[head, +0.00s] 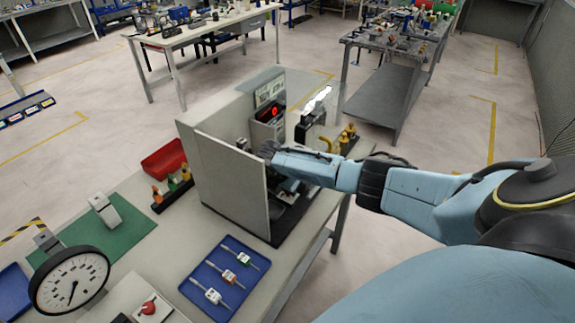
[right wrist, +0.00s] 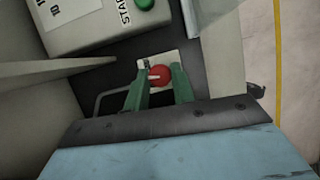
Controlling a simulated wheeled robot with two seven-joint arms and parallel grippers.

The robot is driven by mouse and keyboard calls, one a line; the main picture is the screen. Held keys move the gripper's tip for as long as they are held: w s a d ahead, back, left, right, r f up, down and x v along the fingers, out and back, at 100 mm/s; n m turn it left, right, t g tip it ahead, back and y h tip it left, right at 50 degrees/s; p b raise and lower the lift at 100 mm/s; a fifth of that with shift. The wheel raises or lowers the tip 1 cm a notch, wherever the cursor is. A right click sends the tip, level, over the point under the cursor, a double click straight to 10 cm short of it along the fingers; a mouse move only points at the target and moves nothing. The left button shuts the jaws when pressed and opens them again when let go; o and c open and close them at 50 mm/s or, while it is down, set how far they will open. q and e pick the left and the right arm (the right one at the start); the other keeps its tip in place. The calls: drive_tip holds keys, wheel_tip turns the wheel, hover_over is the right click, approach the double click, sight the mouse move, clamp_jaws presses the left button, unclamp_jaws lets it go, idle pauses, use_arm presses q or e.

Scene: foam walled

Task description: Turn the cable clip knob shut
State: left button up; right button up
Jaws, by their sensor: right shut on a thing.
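The clip knob (right wrist: 157,75) is a round red knob with a white mark, set on a small pale plate (right wrist: 145,64) in the right wrist view. My right gripper (right wrist: 160,78) has its two green fingers at either side of the knob, shut on it. In the head view my right arm reaches from the right into the foam-walled enclosure (head: 228,185). The knob and fingertips are hidden there by the arm and the pale front wall. Any cable at the clip cannot be made out. My left gripper is not in view.
A grey box with a green button (right wrist: 145,4) stands just beyond the knob, and pale walls flank it closely. On the table are a blue tray (head: 205,268), a dial gauge (head: 68,280), a red bin (head: 163,158) and another red knob (head: 149,308).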

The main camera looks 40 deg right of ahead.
drive_tip(key=m+g, duration=0.1)
drive_tip(key=m, duration=0.1)
drive_tip(key=shift+w+m, duration=0.15)
drive_tip(key=shift+m, duration=0.25)
drive_tip(key=shift+m+g+b, duration=0.8)
drive_tip(key=shift+m+g, duration=0.1)
drive_tip(key=shift+m, duration=1.2)
drive_tip(key=o, duration=1)
drive_tip(key=shift+w+r, duration=0.1)
drive_tip(key=p+v, duration=0.1)
drive_tip(key=v, duration=0.5)
drive_tip(key=shift+a+r, duration=0.2)
drive_tip(key=shift+r, duration=0.45)
